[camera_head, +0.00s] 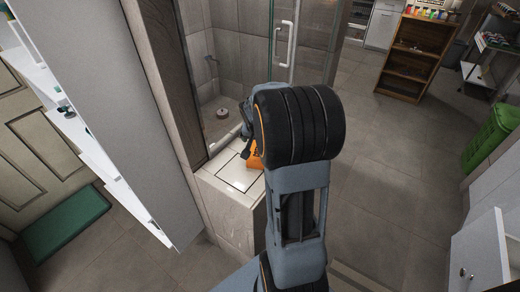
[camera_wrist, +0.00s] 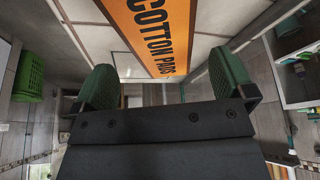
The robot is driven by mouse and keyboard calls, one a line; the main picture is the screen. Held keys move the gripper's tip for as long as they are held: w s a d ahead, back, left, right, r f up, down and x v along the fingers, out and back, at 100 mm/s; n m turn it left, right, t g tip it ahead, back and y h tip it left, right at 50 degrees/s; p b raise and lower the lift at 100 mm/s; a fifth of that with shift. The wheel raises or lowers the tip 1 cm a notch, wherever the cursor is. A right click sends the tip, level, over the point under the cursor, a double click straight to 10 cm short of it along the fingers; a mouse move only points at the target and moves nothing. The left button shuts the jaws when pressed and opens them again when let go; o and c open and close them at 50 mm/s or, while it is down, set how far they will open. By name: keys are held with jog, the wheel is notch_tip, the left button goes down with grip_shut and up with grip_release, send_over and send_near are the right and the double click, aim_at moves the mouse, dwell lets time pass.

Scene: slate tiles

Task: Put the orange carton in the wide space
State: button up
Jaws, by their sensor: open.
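The orange carton (camera_head: 254,160) is on the pale ledge top (camera_head: 228,172), mostly hidden behind my arm in the head view. In the wrist view the carton (camera_wrist: 158,30) shows a broad orange face with black "COTTON PADS" lettering, running off the top edge. My gripper (camera_wrist: 164,78) is open, its two green fingertips apart on either side of the carton's near end. I see no grip on it, and cannot tell if a finger touches it. In the head view my gripper is mostly hidden behind my arm. I cannot tell which place is the wide space.
A tall grey panel with white shelves (camera_head: 95,150) holding small items stands left of the ledge. A glass shower enclosure (camera_head: 240,75) is behind it. A brown bookcase (camera_head: 412,58) and a green bin (camera_head: 490,138) stand right. The tiled floor (camera_head: 400,190) between is clear.

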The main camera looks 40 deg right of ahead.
jog(key=shift+b+x, duration=0.3)
jog(key=shift+x, duration=2.8)
jog(key=shift+w, duration=0.1)
jog(key=c, duration=1.1)
jog(key=shift+r, duration=0.1)
